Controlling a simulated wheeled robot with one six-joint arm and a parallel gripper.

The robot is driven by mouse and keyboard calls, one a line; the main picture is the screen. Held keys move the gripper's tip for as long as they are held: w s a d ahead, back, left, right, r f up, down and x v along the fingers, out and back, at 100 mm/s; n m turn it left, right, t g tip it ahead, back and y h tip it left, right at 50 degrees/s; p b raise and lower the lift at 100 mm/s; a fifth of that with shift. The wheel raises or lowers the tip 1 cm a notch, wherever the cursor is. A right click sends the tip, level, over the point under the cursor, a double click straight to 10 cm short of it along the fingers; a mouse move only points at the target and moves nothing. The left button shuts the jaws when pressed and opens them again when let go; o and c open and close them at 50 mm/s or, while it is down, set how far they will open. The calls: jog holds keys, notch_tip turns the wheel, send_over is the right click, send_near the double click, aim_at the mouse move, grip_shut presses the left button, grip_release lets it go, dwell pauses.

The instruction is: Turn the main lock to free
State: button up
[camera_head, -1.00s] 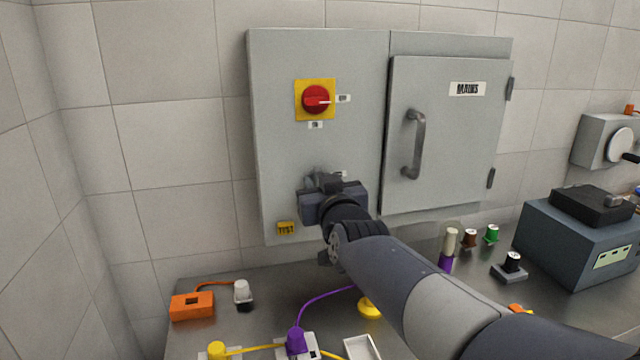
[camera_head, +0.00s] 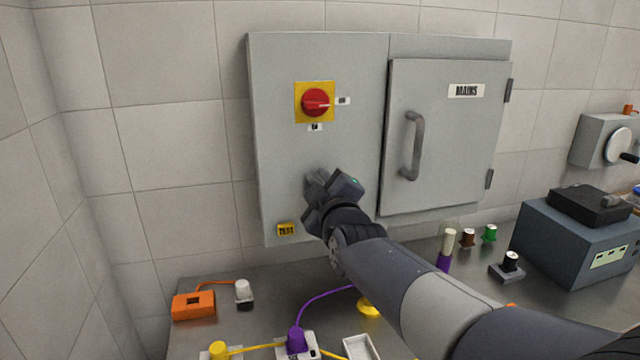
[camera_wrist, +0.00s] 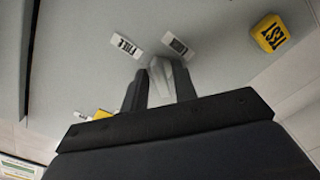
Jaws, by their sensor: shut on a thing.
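The main lock (camera_wrist: 161,72) is a small light-grey knob on the grey cabinet front, seen between the fingers in the wrist view. A white label reading FREE (camera_wrist: 125,45) and a second, hard-to-read label (camera_wrist: 177,45) sit beside it. My gripper (camera_head: 320,188) is shut on the lock, low on the cabinet's left part and below the red switch. The gripper is tilted in the head view and hides the lock there. The exact pointing of the knob is hard to tell.
A red rotary switch (camera_head: 315,102) on a yellow plate is above my gripper. A yellow TEST block (camera_head: 286,230) is just below left. The MAINS door (camera_head: 450,130) with its handle (camera_head: 413,145) is at right. Plugs, cables and a blue-grey box (camera_head: 575,245) stand on the counter.

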jog(key=shift+n+p, duration=0.4)
jog(key=shift+n, duration=3.2)
jog(key=o, duration=0.6)
jog(key=shift+o, duration=0.2)
jog(key=shift+s, duration=0.15)
jog(key=s+d, duration=0.2)
jog(key=s, duration=0.8)
jog(key=shift+s, duration=0.2)
jog(key=shift+w, duration=0.1)
